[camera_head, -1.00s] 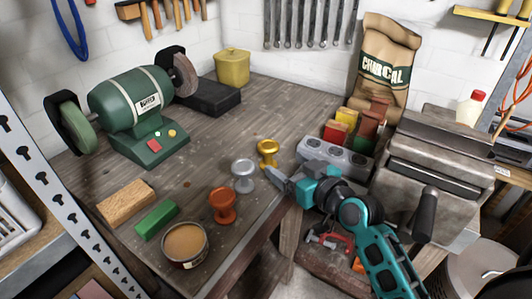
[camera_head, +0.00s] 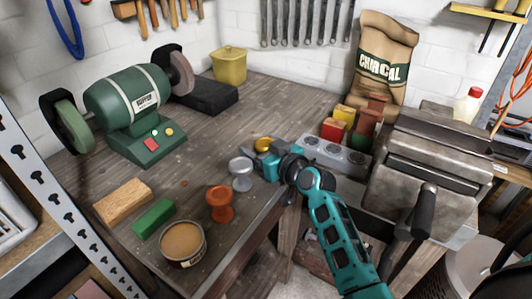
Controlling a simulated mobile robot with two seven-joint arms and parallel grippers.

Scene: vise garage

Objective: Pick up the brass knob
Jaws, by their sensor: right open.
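The brass knob (camera_head: 264,144) stands on the wooden workbench (camera_head: 215,140), near its right edge. Only its yellow top shows well; my right gripper hides its lower part. My right gripper (camera_head: 261,158), teal and grey, is open right at the knob, coming from the lower right. I cannot tell whether its fingers touch the knob. A silver knob (camera_head: 241,173) stands just left of and in front of the gripper. An orange-copper knob (camera_head: 220,204) stands nearer the front edge. My left gripper is not in view.
A power strip (camera_head: 337,153) and small coloured boxes (camera_head: 334,130) lie right of the knob. A large grey vise (camera_head: 418,165) stands farther right. A round tin (camera_head: 182,243), green block (camera_head: 153,218) and wooden block (camera_head: 122,202) lie front left. The bench middle is clear.

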